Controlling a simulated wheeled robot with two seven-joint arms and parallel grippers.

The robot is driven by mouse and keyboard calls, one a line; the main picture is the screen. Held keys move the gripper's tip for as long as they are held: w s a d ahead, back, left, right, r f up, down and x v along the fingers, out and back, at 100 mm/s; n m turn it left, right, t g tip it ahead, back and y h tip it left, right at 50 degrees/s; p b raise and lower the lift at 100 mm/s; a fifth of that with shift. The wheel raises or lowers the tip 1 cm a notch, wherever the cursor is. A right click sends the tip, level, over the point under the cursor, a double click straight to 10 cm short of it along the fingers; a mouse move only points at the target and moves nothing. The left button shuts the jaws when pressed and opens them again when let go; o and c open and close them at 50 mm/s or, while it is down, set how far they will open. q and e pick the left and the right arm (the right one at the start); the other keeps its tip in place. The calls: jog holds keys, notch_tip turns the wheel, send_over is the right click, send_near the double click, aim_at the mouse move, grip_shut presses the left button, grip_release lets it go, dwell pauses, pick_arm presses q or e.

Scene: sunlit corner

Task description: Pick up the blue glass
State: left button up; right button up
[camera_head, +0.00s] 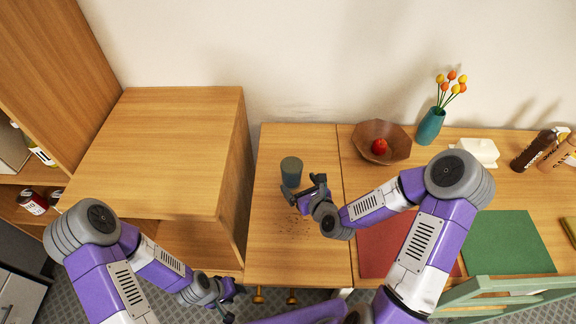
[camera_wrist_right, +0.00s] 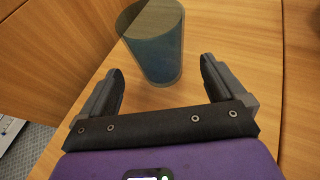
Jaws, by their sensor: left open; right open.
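The blue glass (camera_head: 291,172) stands upright on the wooden table (camera_head: 262,240), near the side of the wooden cabinet. In the right wrist view the blue glass (camera_wrist_right: 156,50) is just beyond and between the fingers, apart from them. My right gripper (camera_head: 304,190) is open and empty beside the glass, at its lower right in the head view; it also shows in the right wrist view (camera_wrist_right: 158,85). My left gripper (camera_head: 236,300) is open and low in front of the table, far from the glass.
A wooden cabinet (camera_head: 165,145) rises left of the glass. A bowl (camera_head: 366,135) with a red fruit (camera_head: 379,146), a teal vase (camera_head: 430,127), a white dish (camera_head: 478,150) and bottles (camera_head: 533,150) stand at the back right. Red (camera_head: 380,245) and green mats (camera_head: 510,243) lie in front.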

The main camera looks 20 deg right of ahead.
aim_at(288, 171)
jog(key=shift+x, duration=0.8)
jog(key=x, duration=0.2)
jog(key=b+x, duration=0.1)
jog(key=x, duration=0.1)
jog(key=shift+w+a+b, duration=0.15)
jog(key=shift+w+b, duration=0.15)
jog(key=shift+w, duration=0.05)
jog(key=shift+r, duration=0.1)
jog(key=c, duration=1.1)
jog(key=shift+c, duration=0.5)
jog(key=shift+r, duration=0.1)
